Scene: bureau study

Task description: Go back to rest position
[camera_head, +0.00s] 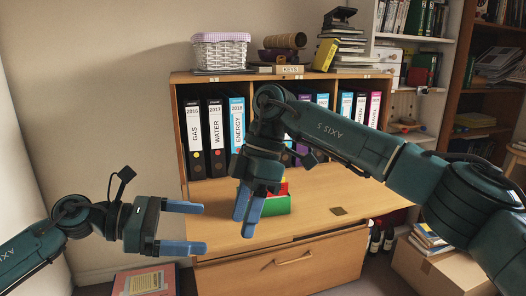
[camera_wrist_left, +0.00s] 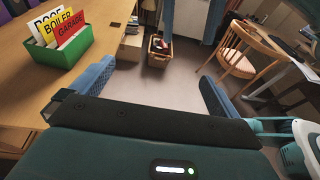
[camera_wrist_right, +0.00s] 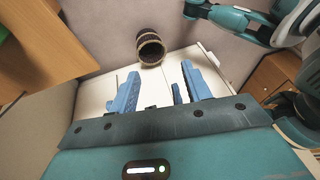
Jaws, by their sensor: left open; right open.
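My left gripper (camera_head: 204,228) is at the lower left of the head view, its two blue fingers spread apart and pointing right, with nothing between them. It also shows open and empty in the left wrist view (camera_wrist_left: 155,78). My right gripper (camera_head: 243,224) hangs from the raised right arm in front of the desk. Its blue fingers point down and partly overlap in the head view, beside the green card box (camera_head: 277,205), which it partly hides; I cannot tell whether they touch. In the right wrist view its fingers (camera_wrist_right: 160,78) are apart and empty.
The wooden cabinet (camera_head: 315,263) holds a row of binders behind the right arm. A white basket (camera_head: 220,54) and stacked books (camera_head: 338,45) stand on top. A cardboard box (camera_head: 440,272) sits at the lower right. The worktop left of the card box is clear.

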